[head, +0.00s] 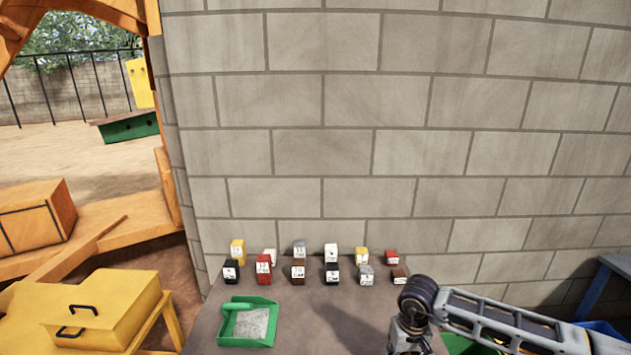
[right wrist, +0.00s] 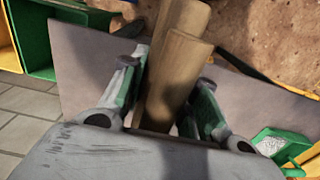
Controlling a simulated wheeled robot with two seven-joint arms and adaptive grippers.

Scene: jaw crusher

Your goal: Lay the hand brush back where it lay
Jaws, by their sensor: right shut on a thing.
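My right gripper (right wrist: 168,92) is shut on a wooden piece, which looks like the hand brush (right wrist: 178,75). The wood is light brown and stands between the two fingers in the right wrist view. Its bristles cannot be made out. In the head view my right arm comes in from the right and its wrist is over the table's front right; the fingers and the brush are hidden below the frame. A green dustpan (head: 224,326) with grey grit lies on the brown table (head: 310,325), left of my right wrist. The dustpan also shows in the right wrist view (right wrist: 306,149). My left gripper is not in view.
Several small labelled blocks (head: 299,270) stand in two rows at the table's back, before a block wall (head: 380,150). A yellow box (head: 105,310) stands at left. A green crate (head: 462,345) is at lower right. The table between dustpan and right wrist is clear.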

